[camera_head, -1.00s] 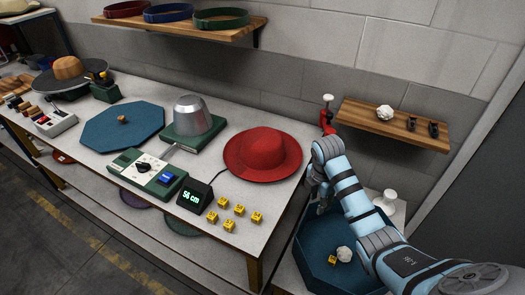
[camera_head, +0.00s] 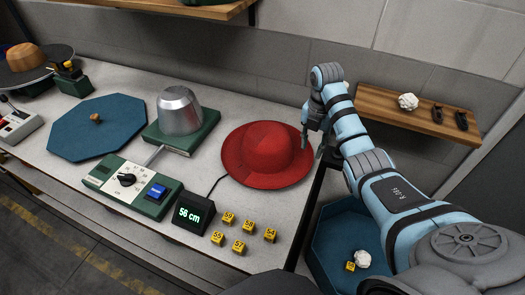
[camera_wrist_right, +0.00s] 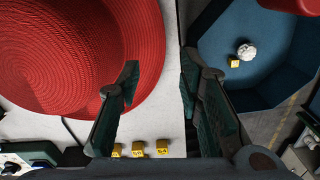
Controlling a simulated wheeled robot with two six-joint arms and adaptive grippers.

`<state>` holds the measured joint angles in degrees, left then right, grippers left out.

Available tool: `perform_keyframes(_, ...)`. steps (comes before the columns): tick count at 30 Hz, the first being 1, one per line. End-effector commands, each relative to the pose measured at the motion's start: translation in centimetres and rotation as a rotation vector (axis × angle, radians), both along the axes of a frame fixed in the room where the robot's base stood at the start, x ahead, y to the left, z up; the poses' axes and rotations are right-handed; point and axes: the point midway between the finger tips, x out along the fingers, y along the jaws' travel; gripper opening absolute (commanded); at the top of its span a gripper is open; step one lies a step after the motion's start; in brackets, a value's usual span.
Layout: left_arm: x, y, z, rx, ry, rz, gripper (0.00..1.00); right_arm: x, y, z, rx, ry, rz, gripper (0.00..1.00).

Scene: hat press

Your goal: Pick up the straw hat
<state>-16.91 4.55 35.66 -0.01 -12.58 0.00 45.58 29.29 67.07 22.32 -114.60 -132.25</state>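The straw hat (camera_head: 268,150) is red with a round crown and wide brim. It lies brim down on the white table, and its woven rings show in the wrist view (camera_wrist_right: 60,60). My right gripper (camera_head: 318,142) is at the hat's right edge, its fingers pointing down. In the wrist view the right gripper (camera_wrist_right: 158,85) is open and empty. Its left finger overlaps the brim edge in that view, and its right finger is over the gap beside the table. I cannot tell whether a finger touches the brim. My left gripper is not in view.
Several yellow number blocks (camera_head: 239,246) and a display reading 56 cm (camera_head: 190,215) stand in front of the hat. A metal hat block (camera_head: 180,114) is left of it. A blue bin (camera_head: 326,262) is below right, and a wooden shelf (camera_head: 375,104) is on the wall.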

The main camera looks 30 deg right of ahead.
Motion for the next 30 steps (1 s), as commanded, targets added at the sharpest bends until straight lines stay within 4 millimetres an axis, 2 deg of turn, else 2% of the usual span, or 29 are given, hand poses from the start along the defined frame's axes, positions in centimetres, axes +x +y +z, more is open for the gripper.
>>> perform_keyframes(1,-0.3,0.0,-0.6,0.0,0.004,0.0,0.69,0.0,0.0,-1.7,0.0,0.002,-0.001,0.33)
perform_keyframes(3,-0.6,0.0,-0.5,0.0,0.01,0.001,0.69,0.2,0.0,-3.3,0.0,0.004,-0.003,0.33)
perform_keyframes(9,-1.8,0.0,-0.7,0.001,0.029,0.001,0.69,0.8,0.2,-6.2,0.0,0.006,-0.003,0.33)
perform_keyframes(15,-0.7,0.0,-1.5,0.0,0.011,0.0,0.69,1.1,0.3,-9.9,-0.001,0.006,-0.002,0.33)
perform_keyframes(18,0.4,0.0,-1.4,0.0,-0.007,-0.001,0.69,1.1,0.3,-10.3,-0.002,0.006,-0.002,0.33)
perform_keyframes(22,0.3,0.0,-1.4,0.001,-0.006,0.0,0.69,1.0,0.3,-10.2,-0.003,0.007,-0.002,0.33)
perform_keyframes(23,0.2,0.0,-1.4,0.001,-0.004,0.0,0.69,1.1,0.3,-10.2,-0.003,0.007,-0.002,0.3)
perform_keyframes(28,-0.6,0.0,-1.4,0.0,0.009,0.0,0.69,1.1,0.3,-10.1,-0.002,0.006,-0.002,0.03)
perform_keyframes(30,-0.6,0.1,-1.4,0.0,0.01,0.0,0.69,1.1,0.3,-10.1,-0.002,0.006,-0.002,0.0)
